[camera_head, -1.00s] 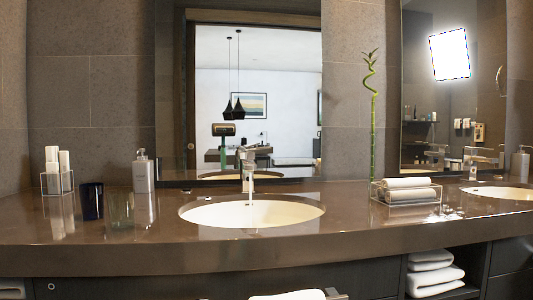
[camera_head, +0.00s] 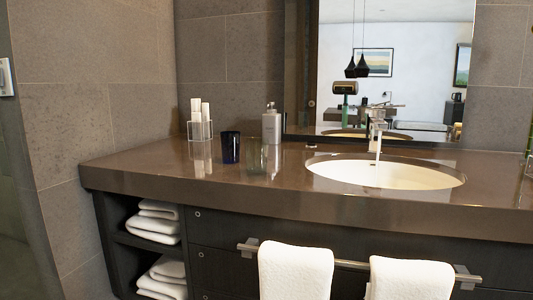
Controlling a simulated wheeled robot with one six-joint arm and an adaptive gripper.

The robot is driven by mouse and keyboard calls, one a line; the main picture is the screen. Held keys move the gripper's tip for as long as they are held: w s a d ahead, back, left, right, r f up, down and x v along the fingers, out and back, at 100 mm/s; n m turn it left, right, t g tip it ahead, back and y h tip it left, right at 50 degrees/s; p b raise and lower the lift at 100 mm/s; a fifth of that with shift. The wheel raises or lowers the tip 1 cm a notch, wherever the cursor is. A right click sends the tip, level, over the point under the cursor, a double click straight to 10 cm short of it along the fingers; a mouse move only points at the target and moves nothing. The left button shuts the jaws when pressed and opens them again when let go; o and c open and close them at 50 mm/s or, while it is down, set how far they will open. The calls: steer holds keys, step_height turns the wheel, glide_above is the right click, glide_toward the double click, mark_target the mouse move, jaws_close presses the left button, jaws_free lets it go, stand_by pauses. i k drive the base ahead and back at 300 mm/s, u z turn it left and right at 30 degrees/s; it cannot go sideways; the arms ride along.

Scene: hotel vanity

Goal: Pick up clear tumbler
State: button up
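The clear tumbler (camera_head: 258,155) stands upright on the brown vanity counter (camera_head: 125,170), left of the sink. It is see-through with a faint yellowish tint. A dark blue tumbler (camera_head: 231,147) stands close to its left. A soap dispenser (camera_head: 271,124) stands just behind it to the right. My gripper is not in view. My own body shows small in the mirror, but no gripper can be made out there.
A clear holder (camera_head: 200,130) with white rolls stands at the back left. The oval sink (camera_head: 430,177) with its tap (camera_head: 376,130) is to the right. Below the front edge, a towel rail (camera_head: 352,264) with white towels sticks out. Shelves with folded towels (camera_head: 155,222) are at lower left.

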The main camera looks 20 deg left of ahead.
mark_target(257, 148)
steer(key=u, duration=0.05)
steer(key=k, duration=0.5)
steer(key=u, duration=2.25)
steer(key=i, duration=1.45)
steer(key=z, duration=2.3)
